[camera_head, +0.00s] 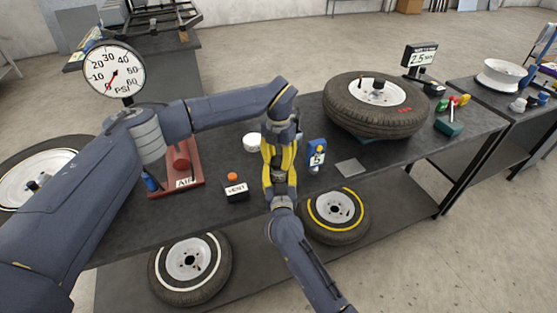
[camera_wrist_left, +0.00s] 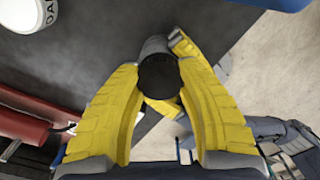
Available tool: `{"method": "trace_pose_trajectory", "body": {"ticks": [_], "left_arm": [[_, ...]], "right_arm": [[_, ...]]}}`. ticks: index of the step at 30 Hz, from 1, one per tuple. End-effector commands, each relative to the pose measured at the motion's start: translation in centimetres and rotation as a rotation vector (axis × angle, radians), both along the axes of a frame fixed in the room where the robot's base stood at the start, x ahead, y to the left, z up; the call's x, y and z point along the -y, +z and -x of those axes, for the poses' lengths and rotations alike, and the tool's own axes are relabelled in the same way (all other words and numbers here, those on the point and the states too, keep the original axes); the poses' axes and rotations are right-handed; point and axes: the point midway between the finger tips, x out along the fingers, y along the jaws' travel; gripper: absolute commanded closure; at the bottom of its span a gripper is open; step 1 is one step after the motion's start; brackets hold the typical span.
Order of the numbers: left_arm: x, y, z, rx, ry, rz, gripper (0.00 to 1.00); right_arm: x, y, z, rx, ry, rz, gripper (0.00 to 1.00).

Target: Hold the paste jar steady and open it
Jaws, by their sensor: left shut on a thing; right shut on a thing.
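The paste jar shows in the left wrist view as a dark cylinder with a round black end (camera_wrist_left: 160,77). It sits between the yellow fingers of my left gripper (camera_wrist_left: 158,70), which is shut on it. In the head view my left gripper (camera_head: 278,155) comes down from above over the table. My right gripper (camera_head: 280,182) rises from the front and meets it, shut on the same jar. The right gripper's yellow fingers also show beside the jar in the left wrist view. The grippers mostly hide the jar in the head view, and its lid seam cannot be made out.
Close by on the dark table (camera_head: 215,225) are a white round tub (camera_head: 252,142), a box with an orange button (camera_head: 236,188), a blue numbered block (camera_head: 317,155) and a grey plate (camera_head: 351,168). A red air unit (camera_head: 182,165) stands left, a large tyre (camera_head: 375,105) right.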

Motion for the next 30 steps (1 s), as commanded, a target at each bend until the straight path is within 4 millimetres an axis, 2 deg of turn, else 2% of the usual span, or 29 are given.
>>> {"method": "trace_pose_trajectory", "body": {"ticks": [9, 15, 30], "left_arm": [[-0.15, 0.06, -0.1, 0.003, 0.485, -0.001, 0.99], [-0.13, 0.05, -0.07, 0.003, 0.68, -0.001, 0.99], [-0.16, 0.06, -0.08, 0.003, 0.68, -0.001, 0.99]], "right_arm": [[0.06, -0.07, 0.03, -0.001, -0.001, 0.0, 1.0], [0.08, -0.08, 0.01, -0.001, -0.002, 0.0, 1.0], [0.11, -0.08, -0.01, -0.002, -0.002, 0.0, 1.0]]}}
